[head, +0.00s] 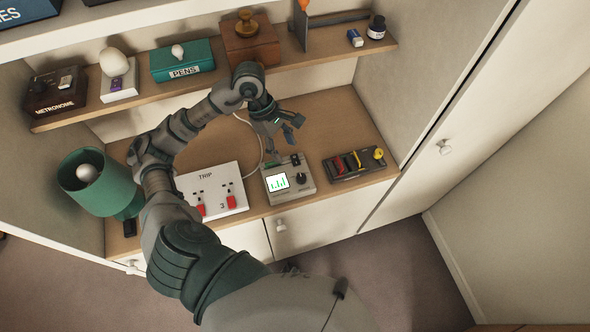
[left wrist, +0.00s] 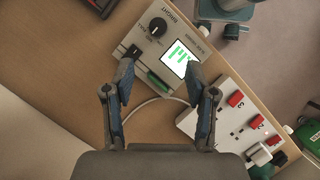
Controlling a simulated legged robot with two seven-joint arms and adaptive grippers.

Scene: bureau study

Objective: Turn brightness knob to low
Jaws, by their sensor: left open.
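The brightness knob (head: 302,178) is a round black knob on a small grey box (head: 285,192) with a lit screen (head: 277,182) of green bars. In the left wrist view the knob (left wrist: 158,26) sits beside the lettering "BRIGHT", with a pale pointer mark. A second black control (left wrist: 133,52) is on the same box. My left gripper (head: 283,130) is open and empty, above the desk just behind the box. In the left wrist view its fingers (left wrist: 168,82) are spread towards the box's back edge, apart from the knob. My right gripper is not in view.
A white socket panel (head: 237,187) with red switches is left of the box. A dark panel (head: 345,174) with coloured levers is at right. A green lamp (head: 88,185) stands at far left. A white cable (left wrist: 148,106) runs behind the box. A loaded shelf (head: 215,78) is above.

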